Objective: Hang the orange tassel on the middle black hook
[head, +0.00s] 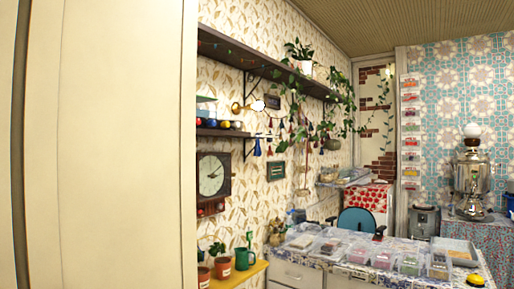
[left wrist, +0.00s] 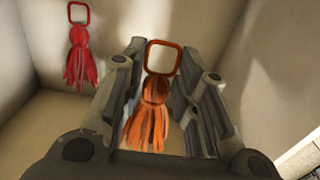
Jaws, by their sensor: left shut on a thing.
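The orange tassel (left wrist: 152,98) shows in the left wrist view with a square loop at its top and strands hanging below. My left gripper (left wrist: 157,65) is shut on the tassel, with a finger on each side of its upper part; the loop stands up between the fingertips. A red tassel (left wrist: 80,50) with its own square loop is against a pale wall at the upper left of the left wrist view. I cannot make out the black hooks in either view. Neither gripper shows in the head view.
In the left wrist view, pale walls (left wrist: 270,80) close in around the gripper like a box or cabinet. In the head view, a large cream panel (head: 110,140) fills the left side. Beyond it are a dark shelf (head: 255,60), a wall clock (head: 212,174) and a cluttered desk (head: 320,262).

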